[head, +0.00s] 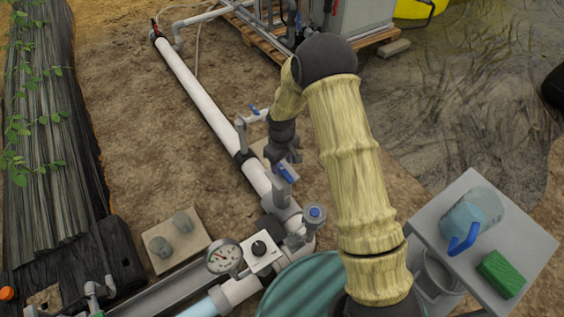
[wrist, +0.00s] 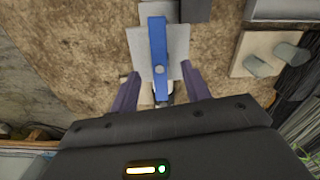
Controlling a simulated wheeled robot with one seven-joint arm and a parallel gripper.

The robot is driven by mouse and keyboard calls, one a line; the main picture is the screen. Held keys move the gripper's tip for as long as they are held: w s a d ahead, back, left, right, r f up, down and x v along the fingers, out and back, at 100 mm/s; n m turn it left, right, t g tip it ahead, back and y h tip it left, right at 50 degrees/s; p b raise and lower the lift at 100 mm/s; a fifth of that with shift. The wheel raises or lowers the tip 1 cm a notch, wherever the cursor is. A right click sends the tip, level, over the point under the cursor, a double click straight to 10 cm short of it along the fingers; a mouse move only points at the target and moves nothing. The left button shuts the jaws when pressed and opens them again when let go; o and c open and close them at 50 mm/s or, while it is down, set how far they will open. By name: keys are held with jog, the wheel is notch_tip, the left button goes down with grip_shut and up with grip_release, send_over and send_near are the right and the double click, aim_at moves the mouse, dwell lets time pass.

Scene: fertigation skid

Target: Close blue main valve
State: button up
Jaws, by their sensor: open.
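A blue valve lever (head: 287,173) sits on a grey valve body on the thick white pipe in the head view. In the wrist view the blue lever (wrist: 158,45) runs up the picture over a pale grey block, with a round pivot on it. My gripper (head: 287,156) is just beyond the lever in the head view. In the wrist view my open gripper (wrist: 159,73) has one purple-grey finger on each side of the lever's near end, with gaps visible. I cannot tell whether the fingers are level with the lever.
A smaller blue-handled valve (head: 254,109) is on a side branch. A blue-capped fitting (head: 315,212) and a pressure gauge (head: 224,256) stand nearer. A grey side table (head: 511,234) holds a jug (head: 470,215) and green sponge (head: 502,274). Bare soil lies left of the pipe.

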aim_at(282, 169)
jog(key=shift+m+p, duration=0.3)
jog(key=shift+m, duration=0.7)
jog(key=shift+f+b, duration=0.8)
jog(key=shift+f, duration=1.4)
